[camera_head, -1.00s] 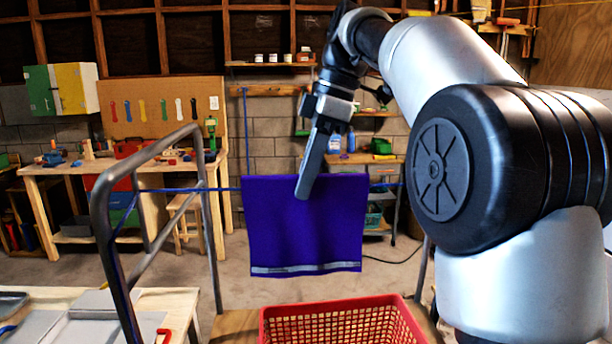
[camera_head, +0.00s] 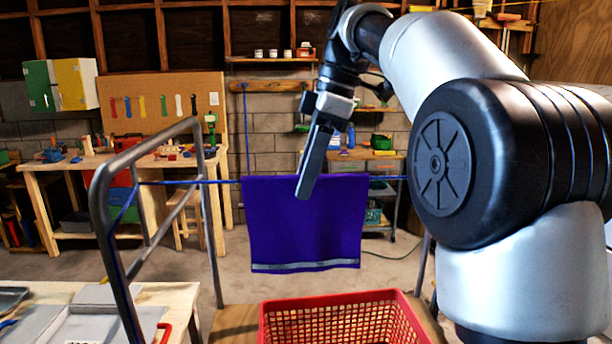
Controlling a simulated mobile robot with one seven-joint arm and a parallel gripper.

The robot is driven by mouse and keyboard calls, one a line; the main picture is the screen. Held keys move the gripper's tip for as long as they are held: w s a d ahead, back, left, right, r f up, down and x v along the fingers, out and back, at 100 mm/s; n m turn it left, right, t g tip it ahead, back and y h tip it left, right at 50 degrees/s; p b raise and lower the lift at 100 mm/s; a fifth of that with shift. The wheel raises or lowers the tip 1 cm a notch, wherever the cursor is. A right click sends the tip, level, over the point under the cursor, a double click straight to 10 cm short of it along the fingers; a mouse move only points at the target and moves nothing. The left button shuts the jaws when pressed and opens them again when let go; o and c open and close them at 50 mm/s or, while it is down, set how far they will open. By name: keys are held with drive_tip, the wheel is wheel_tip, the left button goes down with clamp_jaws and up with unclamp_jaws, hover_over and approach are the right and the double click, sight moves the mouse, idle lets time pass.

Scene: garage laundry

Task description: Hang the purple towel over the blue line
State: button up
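The purple towel (camera_head: 306,232) hangs spread flat at the blue line (camera_head: 222,182), with a pale stripe near its lower hem. Its top edge is level with the line, which shows on both sides of it. How much cloth lies behind the line is hidden. My gripper (camera_head: 304,192) points down at the middle of the towel's top edge, its fingers overlapping the cloth in front. I see it side-on, so the gap between the fingers and any hold on the cloth cannot be made out.
A red basket (camera_head: 335,306) stands below the towel. A grey metal frame (camera_head: 103,205) carries the line at left. A wooden table (camera_head: 170,300) with grey items is at the lower left. A workbench (camera_head: 55,172) with tools stands behind.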

drive_tip(key=shift+d+r+m+p, duration=0.3)
drive_tip(key=shift+d+r+p, duration=0.9)
drive_tip(key=shift+r, duration=1.65)
drive_tip(key=shift+d+r+m+p, duration=0.3)
drive_tip(key=shift+d+r+p, duration=0.25)
drive_tip(key=shift+r+p, duration=1.75)
drive_tip(key=s+d+f+m+t+h, duration=0.1)
drive_tip(key=s+d+f+m+t, duration=0.1)
drive_tip(key=s+f+m, duration=0.6)
drive_tip(key=s+d+f+m+t+h+b, duration=0.1)
drive_tip(key=s+d+f+m+t+h, duration=0.1)
drive_tip(key=s+f+m, duration=0.6)
drive_tip(key=s+d+f+t, duration=0.1)
drive_tip(key=s+d+f, duration=0.1)
drive_tip(key=s+f, duration=0.3)
drive_tip(key=shift+s+d+f+m+t+h, duration=0.2)
drive_tip(key=shift+s+f+m+t+h, duration=0.1)
drive_tip(key=shift+s+m, duration=0.15)
